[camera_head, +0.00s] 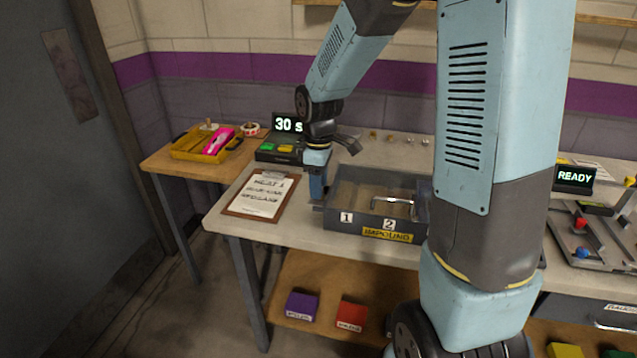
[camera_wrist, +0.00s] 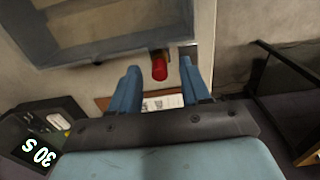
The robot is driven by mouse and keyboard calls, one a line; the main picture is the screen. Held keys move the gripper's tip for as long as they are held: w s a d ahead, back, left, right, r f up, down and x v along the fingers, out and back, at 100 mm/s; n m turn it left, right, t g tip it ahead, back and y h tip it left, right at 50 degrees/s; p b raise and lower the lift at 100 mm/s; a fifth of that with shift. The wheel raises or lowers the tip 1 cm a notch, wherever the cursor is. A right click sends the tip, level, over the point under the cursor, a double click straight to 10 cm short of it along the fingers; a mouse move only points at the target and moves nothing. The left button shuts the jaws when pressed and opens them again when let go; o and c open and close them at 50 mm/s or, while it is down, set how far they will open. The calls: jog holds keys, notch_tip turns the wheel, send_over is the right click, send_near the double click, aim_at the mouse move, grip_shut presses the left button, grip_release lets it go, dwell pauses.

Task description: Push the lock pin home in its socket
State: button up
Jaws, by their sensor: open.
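A red-headed pin, which looks like the lock pin (camera_wrist: 159,66), stands out by the side of the grey impound box (camera_wrist: 110,50) in the wrist view. The box (camera_head: 345,222) also shows in the head view, on the bench, with a handle and the labels 1, 2 and IMPOUND. My gripper (camera_wrist: 160,74) is open, its blue fingers on either side of the red head with gaps visible. In the head view my gripper (camera_head: 318,196) points down at the box's left side and hides the pin. The socket and the pin's depth cannot be made out.
A clipboard (camera_head: 262,194) lies left of the box. Behind it stands a timer (camera_head: 288,125) reading 30 s with buttons. A yellow tray (camera_head: 190,148) with a pink tool is on the side table. A READY display (camera_head: 575,178) and a fixture (camera_head: 600,245) are at right.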

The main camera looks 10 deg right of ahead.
notch_tip(320, 180, up, 14)
dwell(0.6)
jog(key=shift+f, duration=0.1)
jog(key=s+d+r+m+t, duration=0.2)
jog(key=s+m, duration=0.4)
jog(key=s, duration=0.4)
jog(key=s+d+r+m+t, duration=0.3)
jog(key=s+d+m, duration=0.3)
jog(key=s, duration=0.5)
jog(key=shift+d+r+m+t, duration=0.2)
jog(key=shift+r+m+t, duration=0.1)
jog(key=shift+r, duration=0.3)
dwell(0.4)
